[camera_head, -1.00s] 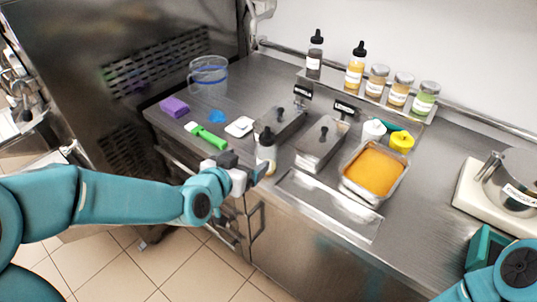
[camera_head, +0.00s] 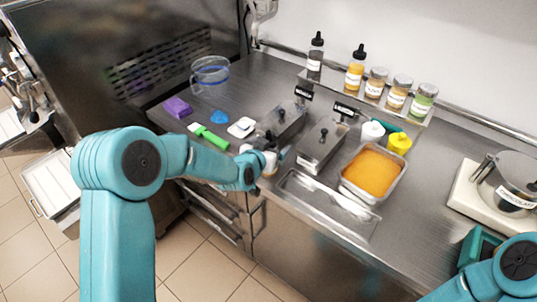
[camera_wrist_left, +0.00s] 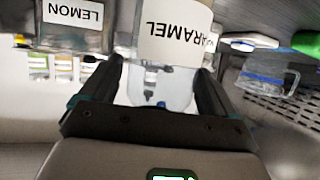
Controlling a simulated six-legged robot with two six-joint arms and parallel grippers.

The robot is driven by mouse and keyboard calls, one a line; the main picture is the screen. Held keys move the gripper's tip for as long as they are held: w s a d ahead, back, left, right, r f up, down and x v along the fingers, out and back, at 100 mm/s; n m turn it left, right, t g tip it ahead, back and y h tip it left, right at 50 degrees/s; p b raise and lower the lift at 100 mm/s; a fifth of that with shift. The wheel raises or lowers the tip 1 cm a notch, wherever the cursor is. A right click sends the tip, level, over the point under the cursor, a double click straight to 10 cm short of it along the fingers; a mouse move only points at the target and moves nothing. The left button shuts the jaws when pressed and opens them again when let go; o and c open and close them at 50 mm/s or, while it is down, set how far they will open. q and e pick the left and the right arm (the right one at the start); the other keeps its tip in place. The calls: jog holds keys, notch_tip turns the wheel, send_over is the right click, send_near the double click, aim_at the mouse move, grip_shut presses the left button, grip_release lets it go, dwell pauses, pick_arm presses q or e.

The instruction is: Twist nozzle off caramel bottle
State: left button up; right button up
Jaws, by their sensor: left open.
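The caramel bottle stands at the front edge of the steel counter. In the head view only a pale part of it (camera_head: 270,161) shows behind my left arm. In the left wrist view its white caramel label (camera_wrist_left: 176,32) is upside down at the top. My left gripper (camera_head: 266,152) is at the bottle. In the left wrist view its open fingers (camera_wrist_left: 160,85) lie on either side of a pale, translucent area below the label. I cannot make out the nozzle or tell whether the fingers touch the bottle. My right arm (camera_head: 515,262) is at the lower right; its gripper is out of frame.
Lidded steel tubs (camera_head: 320,145) stand close right of the bottle, with a tray of orange mix (camera_head: 371,171) beyond. A green-handled tool (camera_head: 208,137), purple sponge (camera_head: 177,107) and clear jug (camera_head: 210,76) lie to the left. Bottles and jars line the rear shelf (camera_head: 383,103).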

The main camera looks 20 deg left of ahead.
pick_arm(q)
jog(key=shift+w, duration=0.1)
jog(key=c, duration=1.1)
jog(key=shift+o, duration=0.2)
notch_tip(320, 180, up, 9)
jog(key=shift+f, duration=0.1)
notch_tip(320, 180, up, 11)
jog(key=p, duration=0.4)
jog(key=shift+p, duration=0.3)
